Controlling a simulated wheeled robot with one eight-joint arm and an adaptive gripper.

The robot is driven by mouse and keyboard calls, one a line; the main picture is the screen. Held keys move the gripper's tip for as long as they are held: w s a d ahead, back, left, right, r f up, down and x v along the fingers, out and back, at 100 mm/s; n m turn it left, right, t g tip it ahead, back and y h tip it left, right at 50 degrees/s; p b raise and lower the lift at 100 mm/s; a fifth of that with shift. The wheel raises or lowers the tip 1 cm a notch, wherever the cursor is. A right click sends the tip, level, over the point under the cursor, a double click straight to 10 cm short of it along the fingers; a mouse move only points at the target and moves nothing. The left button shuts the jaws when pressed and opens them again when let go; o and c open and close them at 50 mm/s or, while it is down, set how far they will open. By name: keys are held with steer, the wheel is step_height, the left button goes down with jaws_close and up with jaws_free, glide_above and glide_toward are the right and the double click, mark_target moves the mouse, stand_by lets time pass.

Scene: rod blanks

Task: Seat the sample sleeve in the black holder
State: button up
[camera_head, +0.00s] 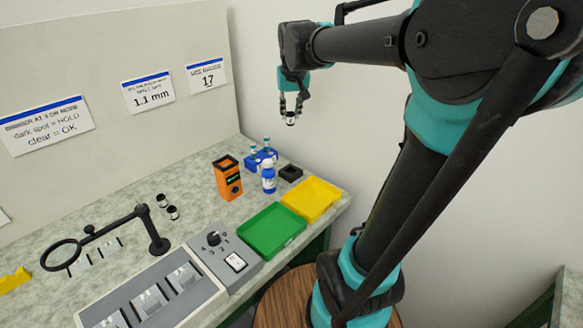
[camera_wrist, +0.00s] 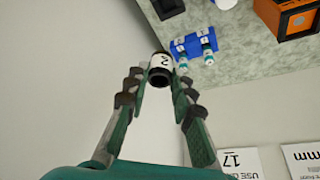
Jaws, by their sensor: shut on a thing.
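My gripper (camera_head: 291,108) is shut on a small black-and-white sample sleeve (camera_head: 290,119), held in the air well above and beyond the bench's right end. In the wrist view the sleeve (camera_wrist: 161,66) sits between the fingertips of my gripper (camera_wrist: 160,84), with a dark mark like a 2 on its white band. The black holder (camera_head: 291,173) is a small square block on the bench, behind the yellow tray. In the wrist view the holder (camera_wrist: 167,8) is partly cut off at the top edge. The sleeve is apart from it.
A blue rack with vials (camera_head: 262,158), a blue-and-white bottle (camera_head: 268,178) and an orange device (camera_head: 228,180) stand left of the holder. Yellow (camera_head: 312,199) and green (camera_head: 270,232) trays lie in front. Two more sleeves (camera_head: 167,207) and a magnifier ring (camera_head: 61,255) are farther left.

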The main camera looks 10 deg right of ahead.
steer(key=shift+w+f, duration=0.1)
steer(key=shift+f, duration=0.2)
step_height(320, 180, down, 20)
steer(key=shift+r, duration=0.25)
steer(key=shift+f, duration=0.1)
steer(key=o, duration=0.8)
steer(key=shift+c, duration=0.2)
steer(key=v, duration=1.2)
